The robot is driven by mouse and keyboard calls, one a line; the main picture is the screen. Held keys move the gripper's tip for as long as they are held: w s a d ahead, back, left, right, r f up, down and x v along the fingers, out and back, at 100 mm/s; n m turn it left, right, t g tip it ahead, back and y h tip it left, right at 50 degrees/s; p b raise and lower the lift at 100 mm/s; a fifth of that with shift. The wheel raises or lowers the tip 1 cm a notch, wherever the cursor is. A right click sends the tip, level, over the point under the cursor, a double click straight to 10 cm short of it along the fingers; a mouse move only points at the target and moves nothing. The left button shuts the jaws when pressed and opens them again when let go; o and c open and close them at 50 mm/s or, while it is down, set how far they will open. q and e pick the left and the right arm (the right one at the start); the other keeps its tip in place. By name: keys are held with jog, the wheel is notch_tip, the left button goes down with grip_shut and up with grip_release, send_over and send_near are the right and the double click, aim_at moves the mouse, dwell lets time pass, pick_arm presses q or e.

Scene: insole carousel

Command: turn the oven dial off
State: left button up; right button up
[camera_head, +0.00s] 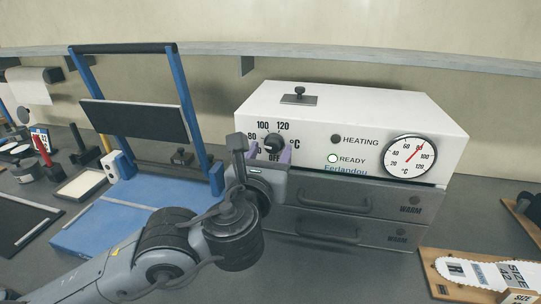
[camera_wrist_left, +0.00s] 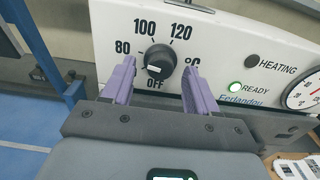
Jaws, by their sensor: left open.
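The oven dial (camera_head: 273,141) is a dark round knob on the white front of the oven (camera_head: 350,110). Numbers 80, 100 and 120 stand around it, with OFF below. In the left wrist view the dial (camera_wrist_left: 159,61) has a small white mark on its lower part; its exact setting is hard to read. My left gripper (camera_head: 270,153) is open in front of the dial. Its purple fingers (camera_wrist_left: 158,75) stand apart, one on each side of the dial in the picture, with a gap to it. Contact is not visible. My right gripper is not in view.
The green READY lamp (camera_head: 332,158) is lit; the HEATING lamp (camera_head: 335,139) is dark. A gauge (camera_head: 410,157) is at the right. Drawers (camera_head: 340,195) lie below the panel. A blue-framed press (camera_head: 185,110) stands close on the left. A wooden board (camera_head: 440,262) lies front right.

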pick_arm(q)
jog(key=shift+w+d, duration=0.15)
jog(key=shift+w, duration=0.45)
jog(key=shift+c, duration=0.2)
jog(key=c, duration=0.8)
